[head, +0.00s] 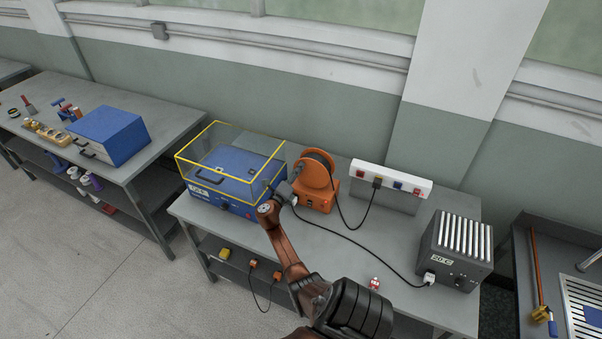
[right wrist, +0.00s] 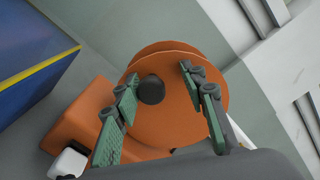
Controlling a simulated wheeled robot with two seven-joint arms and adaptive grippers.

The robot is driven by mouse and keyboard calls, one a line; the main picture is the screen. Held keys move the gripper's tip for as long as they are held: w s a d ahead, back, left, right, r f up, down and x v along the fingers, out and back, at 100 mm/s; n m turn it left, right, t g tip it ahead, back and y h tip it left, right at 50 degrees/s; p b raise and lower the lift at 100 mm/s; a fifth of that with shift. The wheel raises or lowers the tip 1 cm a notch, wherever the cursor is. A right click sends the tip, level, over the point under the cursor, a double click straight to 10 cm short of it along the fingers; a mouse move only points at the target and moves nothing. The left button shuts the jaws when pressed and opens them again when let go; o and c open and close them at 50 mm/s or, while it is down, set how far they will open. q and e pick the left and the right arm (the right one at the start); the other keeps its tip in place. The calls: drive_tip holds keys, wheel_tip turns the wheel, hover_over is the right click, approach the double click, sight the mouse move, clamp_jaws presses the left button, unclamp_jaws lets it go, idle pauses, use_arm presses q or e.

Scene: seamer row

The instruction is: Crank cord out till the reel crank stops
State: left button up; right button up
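The orange cord reel (head: 318,172) stands on the grey bench, with dark cord wound on it and an orange base (head: 320,203). In the right wrist view the reel's round orange face (right wrist: 165,120) fills the middle, with a dark round crank knob (right wrist: 151,89) on it. My right gripper (head: 284,189) is in front of the reel's left side; in the right wrist view its green-padded fingers (right wrist: 160,88) are spread apart. The knob appears between them, close to the left finger; I cannot tell whether they touch. My left gripper is out of view.
A blue machine under a clear yellow-edged cover (head: 232,155) stands close left of the reel. A white power strip (head: 391,181) is behind right, and a grey ribbed box (head: 455,250) farther right. Black cords cross the bench. A small red-and-white item (head: 375,283) lies near the front.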

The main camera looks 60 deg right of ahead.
drive_tip(key=shift+a, duration=0.1)
drive_tip(key=a+p, duration=0.5)
drive_tip(key=a, duration=0.3)
drive_tip(key=shift+s+a, duration=0.35)
drive_tip(key=shift+a, duration=0.05)
idle(0.4)
drive_tip(key=shift+p, duration=0.3)
